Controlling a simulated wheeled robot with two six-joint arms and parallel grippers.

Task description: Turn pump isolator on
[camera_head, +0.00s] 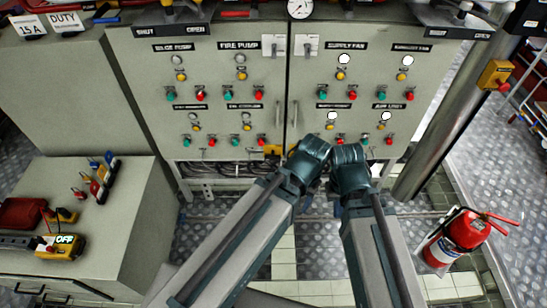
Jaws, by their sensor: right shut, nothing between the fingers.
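A yellow unit with a white OFF label (66,241) sits on the low grey bench at the left. No label naming it a pump isolator can be read. The grey control cabinet (270,75) ahead has sections labelled FIRE PUMP (239,45) and, less clearly, another pump at its left. My two arms reach up from the bottom and their teal joints meet in front of the cabinet's lower edge. My right gripper (337,207) is small, dark and partly hidden below its joint; it is shut and empty, away from the OFF unit. My left gripper is hidden behind its arm.
Several small coloured handles (98,178) stand on the left bench (130,220). A red fire extinguisher (465,232) stands on the floor at the right, near a grey pillar (445,100). A yellow box with a red button (494,75) is at the upper right.

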